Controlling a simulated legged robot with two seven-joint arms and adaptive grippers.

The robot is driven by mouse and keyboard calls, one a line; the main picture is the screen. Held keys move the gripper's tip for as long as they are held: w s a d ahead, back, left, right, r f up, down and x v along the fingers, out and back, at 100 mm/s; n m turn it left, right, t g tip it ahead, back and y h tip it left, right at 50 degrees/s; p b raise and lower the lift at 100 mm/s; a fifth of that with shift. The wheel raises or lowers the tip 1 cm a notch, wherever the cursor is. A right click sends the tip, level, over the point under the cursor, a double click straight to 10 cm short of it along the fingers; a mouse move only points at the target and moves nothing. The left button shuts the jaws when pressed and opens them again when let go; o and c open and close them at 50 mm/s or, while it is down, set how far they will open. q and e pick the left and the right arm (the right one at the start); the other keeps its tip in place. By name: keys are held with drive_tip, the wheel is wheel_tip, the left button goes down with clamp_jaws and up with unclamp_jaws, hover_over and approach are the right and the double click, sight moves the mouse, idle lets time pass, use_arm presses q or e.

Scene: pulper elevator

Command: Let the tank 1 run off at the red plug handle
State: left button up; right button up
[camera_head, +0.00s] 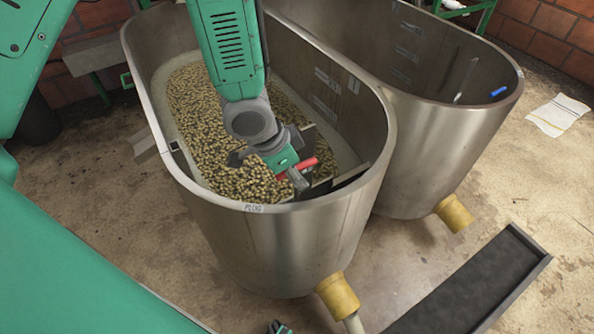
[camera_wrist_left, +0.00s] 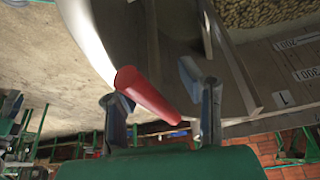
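The near steel tank (camera_head: 280,240) holds many beans (camera_head: 215,130) in cloudy water; I cannot read a tank number on it. A label that seems to read PLUG (camera_head: 253,208) is on its front rim. The red plug handle (camera_head: 298,167) sits inside the front end of this tank. My left gripper (camera_head: 291,172) is over the tank at the handle. In the left wrist view the red handle (camera_wrist_left: 147,95) lies slanted between its two spread fingers (camera_wrist_left: 160,105), not clamped. The lower part of the plug is hidden. My right gripper (camera_head: 279,328) barely shows at the bottom edge.
A second steel tank (camera_head: 440,150) stands close at the right. Yellow outlets (camera_head: 338,295) (camera_head: 454,213) stick out low from both tanks. A dark channel (camera_head: 475,285) lies on the floor at the lower right. A cloth (camera_head: 558,115) lies at the far right.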

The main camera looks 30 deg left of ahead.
use_arm(q)
drive_tip(key=shift+s+a+r, duration=0.1)
drive_tip(key=shift+r, duration=0.4)
drive_tip(key=v, duration=1)
drive_tip(key=shift+s+a+r, duration=0.15)
drive_tip(key=shift+r, duration=0.2)
